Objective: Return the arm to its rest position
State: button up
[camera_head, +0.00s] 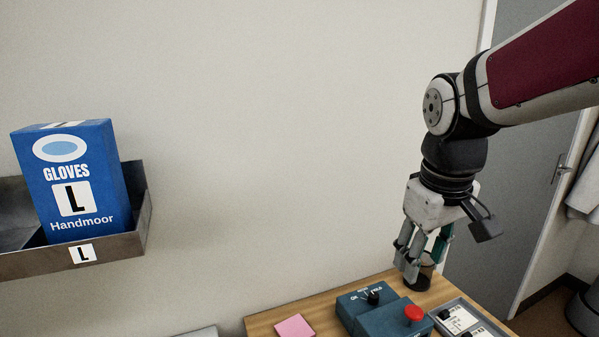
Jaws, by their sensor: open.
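My gripper (416,272) hangs from my arm on the right side of the head view, fingers pointing down. It is open, just above the back right part of the wooden bench (264,326). Behind and between its fingers stands a small dark cup-like holder (424,281) with a see-through upper part. A green thing (442,240) shows beside the fingers; I cannot tell whether it touches them. My arm reaches in from the upper right.
A teal control box (349,306) with a black knob and a red button (413,313) stands close by. A grey tray (470,305) with labelled items is to its right. A pink pad (294,327) lies left. A blue glove box (72,180) sits in a metal wall shelf (120,248). A grey door (505,200) is behind.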

jog(key=s+m+t+p, duration=0.1)
jog(key=s+m, duration=0.2)
jog(key=s, duration=1.4)
jog(key=shift+s+m+t+y, duration=0.3)
jog(key=shift+s+m+t, duration=0.05)
jog(key=shift+m+t, duration=0.05)
